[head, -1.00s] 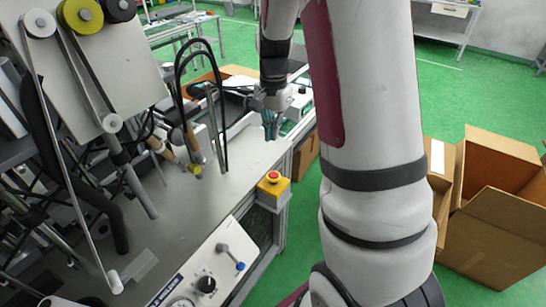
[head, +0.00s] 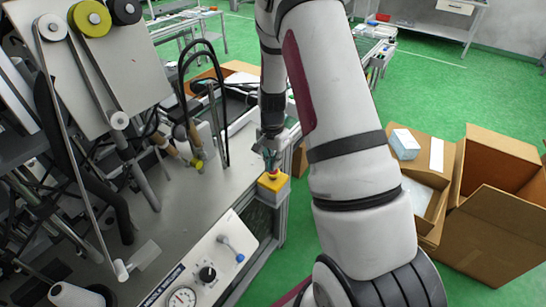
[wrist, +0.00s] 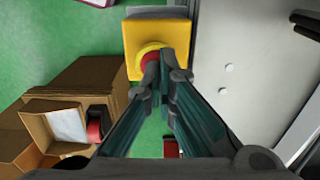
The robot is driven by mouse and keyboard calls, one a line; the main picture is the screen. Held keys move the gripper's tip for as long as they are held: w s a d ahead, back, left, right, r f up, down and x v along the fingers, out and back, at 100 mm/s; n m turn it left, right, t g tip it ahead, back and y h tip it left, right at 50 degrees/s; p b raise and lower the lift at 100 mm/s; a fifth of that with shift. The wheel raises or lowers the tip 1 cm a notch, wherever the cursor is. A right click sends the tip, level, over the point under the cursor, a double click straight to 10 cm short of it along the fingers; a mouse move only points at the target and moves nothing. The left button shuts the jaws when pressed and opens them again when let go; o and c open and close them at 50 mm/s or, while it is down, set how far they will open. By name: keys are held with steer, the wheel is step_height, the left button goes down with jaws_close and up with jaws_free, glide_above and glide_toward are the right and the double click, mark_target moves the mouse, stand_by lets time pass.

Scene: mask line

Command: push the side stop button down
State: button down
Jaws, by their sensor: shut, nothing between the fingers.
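The side stop button is a red button (head: 273,175) on a yellow box (head: 272,187) at the edge of the machine table. In the wrist view the red button (wrist: 148,58) shows partly behind the fingertips, on the yellow box (wrist: 131,44). My gripper (head: 270,160) is shut and empty, pointing down right over the button in the head view. In the wrist view my gripper (wrist: 162,62) has its fingertips together, overlapping the right part of the button. I cannot tell whether the tips touch it.
The grey machine table (head: 190,210) carries rollers and a control panel (head: 205,265) with knobs. Open cardboard boxes (head: 505,215) stand on the green floor to the right. Black hoses (head: 205,75) rise behind the button on the left.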

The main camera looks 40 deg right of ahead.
steer(key=shift+f, duration=0.1)
steer(key=shift+w+f+b, duration=0.1)
steer(key=shift+f+b, duration=0.3)
steer(key=shift+f, duration=0.4)
steer(key=shift+s+a+f, duration=0.1)
steer(key=shift+s+f, duration=0.15)
step_height(320, 180, up, 15)
steer(key=shift+w, duration=0.2)
stand_by(0.5)
